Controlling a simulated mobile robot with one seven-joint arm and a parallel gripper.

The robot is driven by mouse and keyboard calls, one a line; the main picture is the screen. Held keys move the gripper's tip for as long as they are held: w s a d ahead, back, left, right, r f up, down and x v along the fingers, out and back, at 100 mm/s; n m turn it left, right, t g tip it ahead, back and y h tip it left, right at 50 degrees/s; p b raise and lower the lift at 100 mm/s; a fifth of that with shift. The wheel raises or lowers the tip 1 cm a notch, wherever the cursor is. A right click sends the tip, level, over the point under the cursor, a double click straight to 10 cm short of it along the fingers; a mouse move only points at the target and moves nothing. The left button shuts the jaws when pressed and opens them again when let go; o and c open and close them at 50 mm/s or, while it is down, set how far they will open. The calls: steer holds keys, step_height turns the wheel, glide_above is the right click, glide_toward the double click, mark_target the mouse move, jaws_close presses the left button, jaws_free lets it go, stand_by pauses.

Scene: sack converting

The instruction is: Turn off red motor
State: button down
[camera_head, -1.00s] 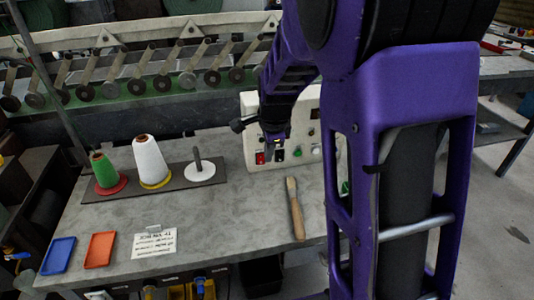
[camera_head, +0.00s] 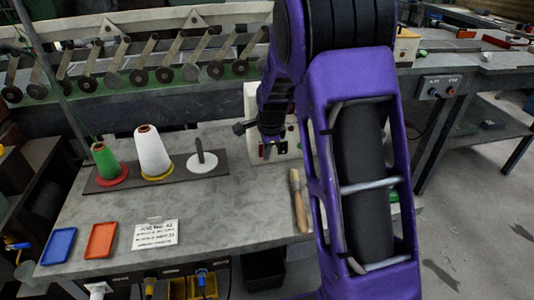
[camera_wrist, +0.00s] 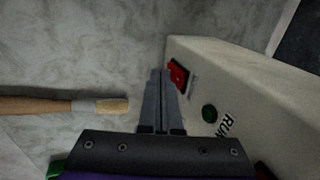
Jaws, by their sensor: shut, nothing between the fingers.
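A cream control box (camera_head: 250,108) stands at the back of the grey table, mostly hidden behind my arm in the head view. In the wrist view the box (camera_wrist: 240,85) fills the right side. In the head view my gripper (camera_head: 269,151) is in front of the box face.
A wooden-handled brush (camera_head: 298,200) lies on the table near the box. Green and white cones (camera_head: 153,152) stand on a dark board at left. Blue and orange trays (camera_head: 100,240) and a paper card (camera_head: 155,234) lie in front. Another control box (camera_head: 438,87) is at right.

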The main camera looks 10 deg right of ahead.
steer(key=shift+w, duration=0.15)
steer(key=shift+w+f, duration=0.1)
steer(key=shift+r+p, duration=0.8)
steer(key=shift+r, duration=0.05)
